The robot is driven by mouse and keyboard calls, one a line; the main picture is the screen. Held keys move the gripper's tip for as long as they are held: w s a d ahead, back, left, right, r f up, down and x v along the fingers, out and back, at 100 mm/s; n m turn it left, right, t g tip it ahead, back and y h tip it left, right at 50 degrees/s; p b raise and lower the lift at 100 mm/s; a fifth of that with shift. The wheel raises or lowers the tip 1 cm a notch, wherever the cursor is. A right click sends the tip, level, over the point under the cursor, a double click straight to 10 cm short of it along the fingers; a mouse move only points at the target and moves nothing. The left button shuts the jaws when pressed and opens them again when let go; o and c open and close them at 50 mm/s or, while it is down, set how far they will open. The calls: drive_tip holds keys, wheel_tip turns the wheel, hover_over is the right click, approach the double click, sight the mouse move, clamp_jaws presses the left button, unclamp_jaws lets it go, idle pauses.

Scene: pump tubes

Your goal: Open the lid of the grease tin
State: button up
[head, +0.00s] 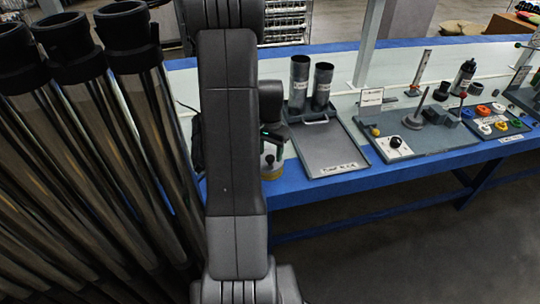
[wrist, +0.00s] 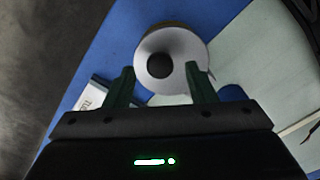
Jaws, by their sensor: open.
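The grease tin (head: 271,172) stands on the blue-edged bench, just right of my arm in the head view, and is partly hidden by my gripper. Its lower part is yellowish. In the wrist view its round pale lid (wrist: 182,43) is seen from above, with a dark round knob (wrist: 159,66) on it. My gripper (wrist: 160,70) is open, with one dark green finger on each side of the knob. I cannot tell whether the fingers touch the knob or the lid. My gripper also shows low over the tin in the head view (head: 272,135).
A white label card (wrist: 94,94) lies beside the tin. A grey tray (head: 325,150) with two dark cylinders (head: 311,84) is to its right. Further right is a board (head: 425,140) with several small parts. Tall metal tubes (head: 130,130) stand at the left.

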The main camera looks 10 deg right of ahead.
sight(270, 156)
drive_tip(key=shift+f, duration=0.8)
clamp_jaws()
drive_tip(key=p, duration=0.1)
drive_tip(key=r+g+p, duration=0.1)
drive_tip(key=p, duration=0.1)
drive_tip(key=shift+w+r, duration=0.3)
drive_tip(key=shift+w, duration=0.05)
drive_tip(key=w+r+g+p, duration=0.1)
drive_tip(key=g+p, duration=0.1)
drive_tip(key=p, duration=0.2)
drive_tip(key=shift+w+r+g, duration=0.15)
drive_tip(key=shift+r+g, duration=0.05)
drive_tip(key=shift+g, duration=0.1)
drive_tip(key=shift+w+r+g+p, duration=0.35)
drive_tip(key=shift+w+g+p, duration=0.3)
drive_tip(key=shift+g+p, duration=0.45)
drive_tip(key=shift+w+a+r+g+p, duration=0.1)
drive_tip(key=shift+w+r+g+p, duration=0.15)
drive_tip(key=shift+w+g+p, duration=0.55)
